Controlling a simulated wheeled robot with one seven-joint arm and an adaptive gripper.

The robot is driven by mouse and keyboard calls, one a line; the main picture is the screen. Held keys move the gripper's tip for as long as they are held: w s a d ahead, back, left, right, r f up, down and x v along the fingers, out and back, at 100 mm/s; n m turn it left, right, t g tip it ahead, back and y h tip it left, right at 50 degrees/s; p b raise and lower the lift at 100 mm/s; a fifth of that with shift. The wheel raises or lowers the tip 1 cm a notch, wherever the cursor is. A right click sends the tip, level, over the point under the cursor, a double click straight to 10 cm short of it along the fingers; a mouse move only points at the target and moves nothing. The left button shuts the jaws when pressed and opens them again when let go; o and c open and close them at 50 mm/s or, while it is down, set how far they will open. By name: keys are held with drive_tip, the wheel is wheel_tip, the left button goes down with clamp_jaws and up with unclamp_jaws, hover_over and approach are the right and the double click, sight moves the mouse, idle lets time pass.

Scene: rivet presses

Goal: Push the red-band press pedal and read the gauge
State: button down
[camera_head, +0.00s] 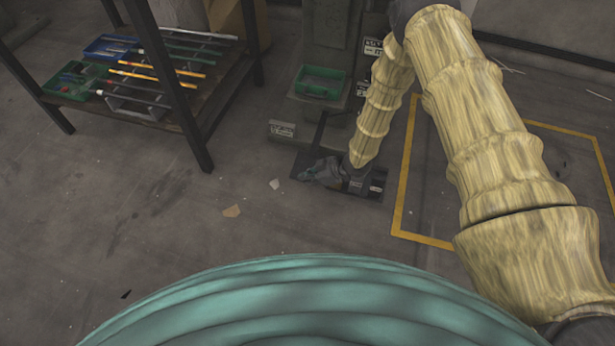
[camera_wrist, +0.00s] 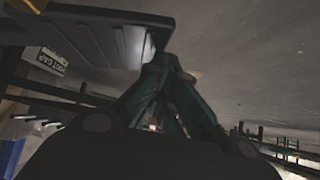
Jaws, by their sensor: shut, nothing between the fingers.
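A dark pedal (camera_head: 314,152) lies low on the floor at the foot of a grey press (camera_head: 327,45) in the head view. In the wrist view the ribbed dark pedal plate (camera_wrist: 112,38) fills the upper left. My gripper (camera_head: 308,173) is down low at the pedal, shut and empty. In the wrist view its greenish fingers (camera_wrist: 168,66) overlap the plate's edge; I cannot tell whether they touch it. My forearm and gripper hide part of the pedal. No red band or gauge shows in either view.
A green bin (camera_head: 320,80) sits on the press. A dark-legged rack (camera_head: 190,122) with trays and coloured rods stands at the left. A yellow floor outline (camera_head: 400,195) lies right of the pedal. The floor in front is mostly clear, with small scraps.

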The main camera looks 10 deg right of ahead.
drive_tip(key=s+d+r+p, duration=0.2)
drive_tip(key=r+p, duration=0.1)
drive_tip(key=r, duration=0.2)
drive_tip(key=s+d+r+p, duration=0.3)
drive_tip(key=r+p, duration=0.1)
drive_tip(key=r, duration=0.1)
drive_tip(key=shift+d+r, duration=0.35)
drive_tip(key=shift+r, duration=0.05)
idle(0.3)
drive_tip(key=s+d+m+g+h, duration=0.1)
drive_tip(key=s+d+m+h, duration=0.3)
drive_tip(key=s, duration=0.8)
drive_tip(key=s+d+m+g+h, duration=0.1)
drive_tip(key=s+d+m+h, duration=0.3)
drive_tip(key=s, duration=0.7)
drive_tip(key=s+d+m+g, duration=0.25)
drive_tip(key=s+m, duration=0.35)
drive_tip(key=s, duration=0.6)
wheel_tip(320, 180, up, 33)
drive_tip(key=p, duration=3.2)
drive_tip(key=shift+w+f+t+p, duration=0.15)
drive_tip(key=shift+w+t+p, duration=0.15)
drive_tip(key=shift+w+t, duration=0.15)
